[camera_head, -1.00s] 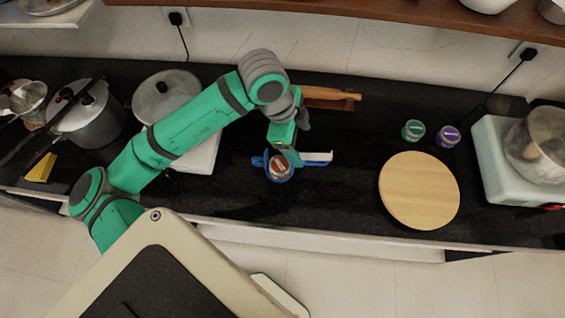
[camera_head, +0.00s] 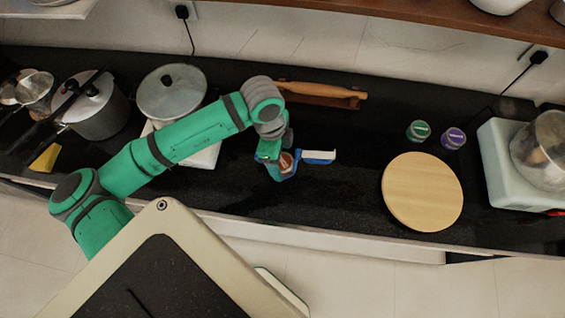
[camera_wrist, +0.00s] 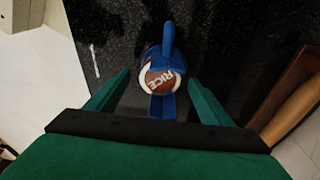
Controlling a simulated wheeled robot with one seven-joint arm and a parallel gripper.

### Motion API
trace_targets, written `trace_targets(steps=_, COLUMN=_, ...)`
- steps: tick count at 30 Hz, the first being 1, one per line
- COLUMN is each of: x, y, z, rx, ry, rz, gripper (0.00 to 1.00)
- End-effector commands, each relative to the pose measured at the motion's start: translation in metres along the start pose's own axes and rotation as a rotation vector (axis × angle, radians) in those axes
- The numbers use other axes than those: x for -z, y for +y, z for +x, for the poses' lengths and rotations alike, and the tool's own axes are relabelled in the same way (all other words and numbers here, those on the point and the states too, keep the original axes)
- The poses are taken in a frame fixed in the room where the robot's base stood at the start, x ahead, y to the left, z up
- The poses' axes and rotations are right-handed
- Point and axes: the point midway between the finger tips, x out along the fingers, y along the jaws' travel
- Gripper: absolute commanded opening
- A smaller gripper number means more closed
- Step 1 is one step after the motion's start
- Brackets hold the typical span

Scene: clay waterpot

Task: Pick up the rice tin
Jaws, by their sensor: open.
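The rice tin (camera_head: 287,163) has a round brown-and-white top and stands on the dark counter. In the wrist view its top (camera_wrist: 160,80) reads RICE. My gripper (camera_wrist: 159,77) is open, its two green fingers on either side of the tin in the picture. The fingers look apart from the tin; how far above it they are I cannot tell. A blue object (camera_wrist: 162,110) shows around or beneath the tin, and part of it sticks out past it. In the head view my gripper (camera_head: 272,151) hides part of the tin.
A round wooden board (camera_head: 422,191) lies to the right, with a green-topped tin (camera_head: 418,130) and a purple-topped tin (camera_head: 453,138) behind it. A wooden rolling pin (camera_head: 322,90) lies behind my gripper. Pots (camera_head: 171,91) stand on the left.

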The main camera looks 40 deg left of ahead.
Motion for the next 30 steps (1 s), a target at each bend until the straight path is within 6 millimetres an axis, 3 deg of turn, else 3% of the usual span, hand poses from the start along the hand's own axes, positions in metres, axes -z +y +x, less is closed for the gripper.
trace_targets(steps=6, x=-0.001, y=0.000, z=0.025, rx=-0.001, ry=0.000, rz=0.000, gripper=0.74)
trace_targets(steps=14, x=-0.001, y=0.000, z=0.027, rx=0.000, ry=0.000, rz=0.000, gripper=0.74)
trace_targets(steps=17, x=-0.001, y=0.000, z=0.027, rx=0.000, ry=0.000, rz=0.000, gripper=0.55)
trace_targets(steps=21, x=-0.001, y=0.000, z=0.027, rx=0.000, ry=0.000, rz=0.000, gripper=0.22)
trace_targets(steps=23, x=-0.001, y=0.000, z=0.027, rx=0.001, ry=0.000, rz=0.000, gripper=0.18)
trace_targets(steps=30, x=0.000, y=-0.001, z=0.023, rx=0.002, ry=0.000, rz=0.000, gripper=0.18)
